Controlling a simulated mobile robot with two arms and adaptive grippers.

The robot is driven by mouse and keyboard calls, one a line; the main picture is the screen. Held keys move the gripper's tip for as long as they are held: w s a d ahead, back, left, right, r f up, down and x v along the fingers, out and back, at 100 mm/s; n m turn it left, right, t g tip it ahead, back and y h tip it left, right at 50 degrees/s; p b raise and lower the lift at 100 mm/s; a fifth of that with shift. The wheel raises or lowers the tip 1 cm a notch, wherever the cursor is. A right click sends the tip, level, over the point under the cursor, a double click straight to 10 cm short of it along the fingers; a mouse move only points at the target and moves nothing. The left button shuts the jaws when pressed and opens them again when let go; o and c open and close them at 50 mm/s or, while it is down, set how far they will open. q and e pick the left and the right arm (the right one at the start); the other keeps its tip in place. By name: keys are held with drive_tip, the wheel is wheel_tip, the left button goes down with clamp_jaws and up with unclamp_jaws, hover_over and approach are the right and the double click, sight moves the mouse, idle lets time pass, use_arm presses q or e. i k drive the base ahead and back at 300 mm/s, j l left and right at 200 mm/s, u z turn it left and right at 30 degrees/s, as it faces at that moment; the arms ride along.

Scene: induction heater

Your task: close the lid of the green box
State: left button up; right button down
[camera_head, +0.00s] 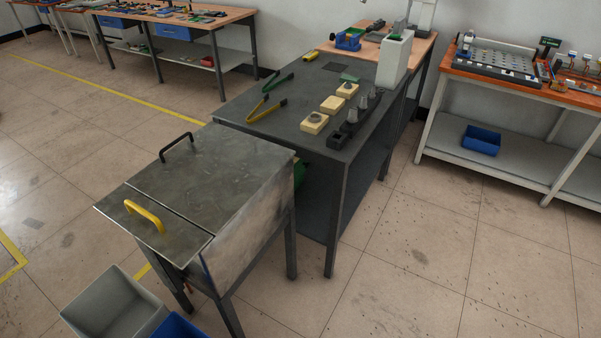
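A grey metal box (246,236) on dark legs stands at the left front. Its top has two flat metal panels. The rear panel (225,165) has a black handle (177,147), and the front panel (150,235) has a yellow handle (145,216). Both panels look flat, and the front one reaches past the box's left side. A small green part (299,173) shows behind the box's right edge; most of it is hidden, so I cannot tell what it is. I see no box that is clearly green. Neither of my grippers is in view.
A dark table (290,140) with green and yellow tongs, wooden blocks and a white unit (395,60) adjoins the box behind. A grey bin (115,305) and a blue bin (180,327) are at the front left. Floor on the right is clear.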

sight(300, 167)
drive_tip(key=i+l+u, duration=0.2)
drive_tip(key=i+l, duration=0.2)
drive_tip(key=l, duration=0.25)
drive_tip(key=i+l+u, duration=0.1)
drive_tip(key=l, duration=0.25)
drive_tip(key=i+l+u, duration=0.1)
drive_tip(key=i+l, duration=0.15)
drive_tip(key=l, duration=0.1)
